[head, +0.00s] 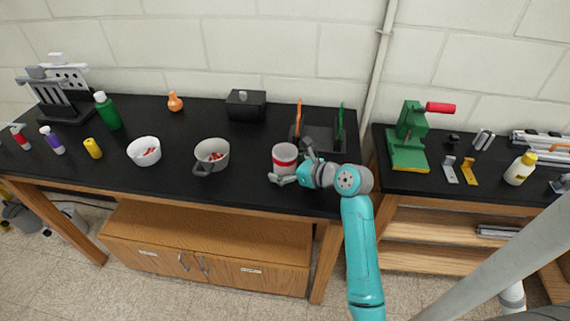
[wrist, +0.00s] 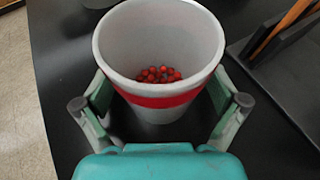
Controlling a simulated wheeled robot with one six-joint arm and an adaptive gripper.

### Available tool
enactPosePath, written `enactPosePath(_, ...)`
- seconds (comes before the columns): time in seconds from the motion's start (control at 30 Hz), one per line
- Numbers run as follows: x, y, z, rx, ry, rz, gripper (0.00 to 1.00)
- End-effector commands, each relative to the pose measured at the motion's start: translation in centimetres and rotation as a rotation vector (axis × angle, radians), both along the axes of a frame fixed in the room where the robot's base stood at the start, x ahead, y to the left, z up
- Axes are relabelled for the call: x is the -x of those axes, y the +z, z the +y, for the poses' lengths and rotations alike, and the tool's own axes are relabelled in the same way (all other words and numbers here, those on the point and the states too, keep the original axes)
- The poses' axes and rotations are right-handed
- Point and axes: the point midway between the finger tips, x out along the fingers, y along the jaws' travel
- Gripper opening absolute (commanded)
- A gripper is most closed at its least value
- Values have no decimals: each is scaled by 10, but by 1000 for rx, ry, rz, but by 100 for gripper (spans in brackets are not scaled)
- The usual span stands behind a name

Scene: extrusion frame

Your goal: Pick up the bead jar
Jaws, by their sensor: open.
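The bead jar (head: 285,157) is a whitish cup with a red band, upright on the black bench near its front edge. In the wrist view the jar (wrist: 158,50) is open at the top, with red beads (wrist: 158,74) lying at its bottom. My gripper (head: 295,170) is at the jar, low down. In the wrist view my gripper (wrist: 160,112) is open, with one finger on each side of the jar. Dark gaps show between the fingers and the jar wall, at least in part; whether either fingertip touches is hard to tell.
A black rack (head: 322,137) with orange and green upright pieces stands just behind right of the jar. A grey mug (head: 211,157) and a white bowl (head: 144,151) stand to the left. A grey pipe (head: 376,75) runs up the wall. The bench's front edge is close.

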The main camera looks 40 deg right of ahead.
Motion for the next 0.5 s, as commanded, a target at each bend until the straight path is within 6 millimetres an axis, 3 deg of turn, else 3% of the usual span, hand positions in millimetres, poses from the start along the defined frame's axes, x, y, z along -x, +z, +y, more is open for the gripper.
enactPosePath(0.13,0,0,0,0,0,0,96)
enactPosePath(0.4,0,0,0,0,0,0,29)
enactPosePath(0.5,1,0,0,0,0,0,29)
